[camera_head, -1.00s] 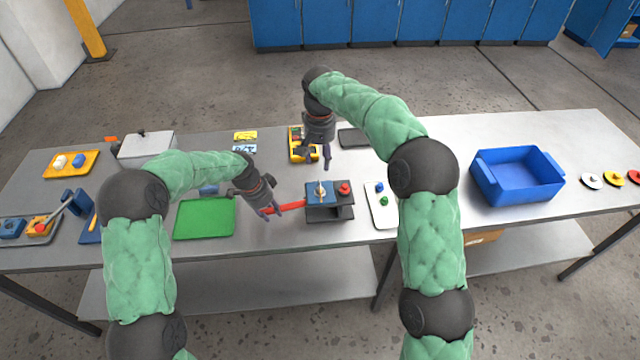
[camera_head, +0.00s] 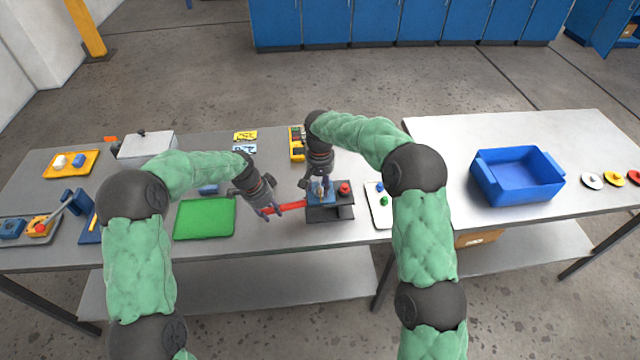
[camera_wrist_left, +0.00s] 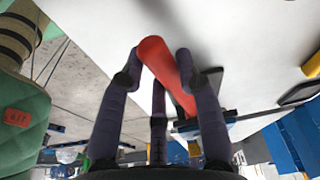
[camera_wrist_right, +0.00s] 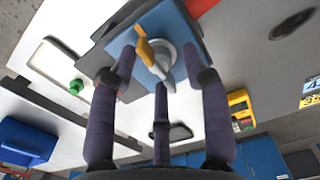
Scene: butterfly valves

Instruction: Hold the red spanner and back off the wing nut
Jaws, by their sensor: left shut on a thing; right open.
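The red spanner (camera_head: 292,207) lies level, running from my left gripper to the dark valve block (camera_head: 330,212). My left gripper (camera_head: 270,211) is shut on the spanner's handle; the red handle shows between its fingers in the left wrist view (camera_wrist_left: 165,62). The wing nut (camera_wrist_right: 150,58) looks yellow and grey and stands on the blue plate (camera_wrist_right: 120,45) of the block. My right gripper (camera_head: 321,190) is open above the plate, its fingers spread on both sides of the wing nut. In the head view the fingers partly hide the nut.
A red knob (camera_head: 344,188) stands on the block, right of the right gripper. A white tray (camera_head: 379,212) with blue and green pieces is further right. A green mat (camera_head: 205,219) lies left of the left gripper.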

